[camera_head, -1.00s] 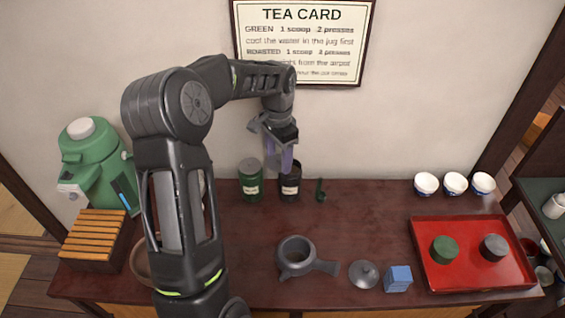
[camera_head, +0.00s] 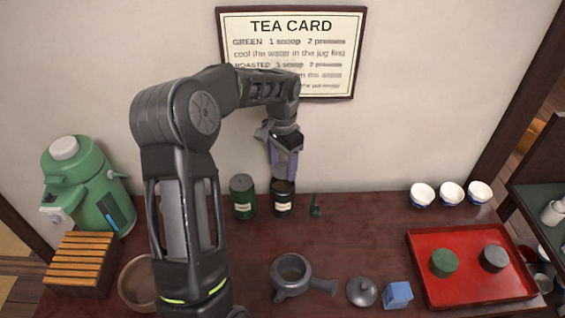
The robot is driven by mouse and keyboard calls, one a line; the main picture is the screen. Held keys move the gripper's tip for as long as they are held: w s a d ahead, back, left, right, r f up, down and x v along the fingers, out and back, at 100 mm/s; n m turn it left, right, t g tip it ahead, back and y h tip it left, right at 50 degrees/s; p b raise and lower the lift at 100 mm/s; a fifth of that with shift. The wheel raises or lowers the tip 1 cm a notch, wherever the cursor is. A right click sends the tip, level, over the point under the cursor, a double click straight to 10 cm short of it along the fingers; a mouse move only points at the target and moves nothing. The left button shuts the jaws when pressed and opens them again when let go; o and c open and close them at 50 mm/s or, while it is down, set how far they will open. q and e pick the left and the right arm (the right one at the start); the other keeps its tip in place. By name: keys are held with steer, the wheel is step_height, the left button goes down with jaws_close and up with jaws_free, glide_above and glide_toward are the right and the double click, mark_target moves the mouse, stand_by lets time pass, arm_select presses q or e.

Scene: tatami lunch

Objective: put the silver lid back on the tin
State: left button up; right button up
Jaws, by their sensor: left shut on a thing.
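A dark tin (camera_head: 282,205) with a pale label stands upright near the wall. My left gripper (camera_head: 284,176) is directly over it, pointing down, its fingertips at about the height of the rim. It is shut on a small lid-like piece, taken as the silver lid, which is mostly hidden between the fingers and tin top. I cannot tell whether the lid touches the rim. A green tin (camera_head: 243,202) with a label and closed top stands just left of the dark tin. My right gripper is not in view.
A grey teapot (camera_head: 290,278), a knobbed lid (camera_head: 362,291) and a blue block (camera_head: 397,295) are in front. A red tray (camera_head: 462,290) and several white cups (camera_head: 451,193) are at right; a green airpot (camera_head: 85,185) is left.

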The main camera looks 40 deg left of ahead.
arm_select(q)
steer(key=shift+f+b, duration=0.9)
steer(key=shift+f, duration=0.8)
steer(key=shift+f, duration=0.4)
stand_by(0.6)
steer(key=o, duration=1)
steer(key=shift+o, duration=0.3)
steer(key=shift+o, duration=1.3)
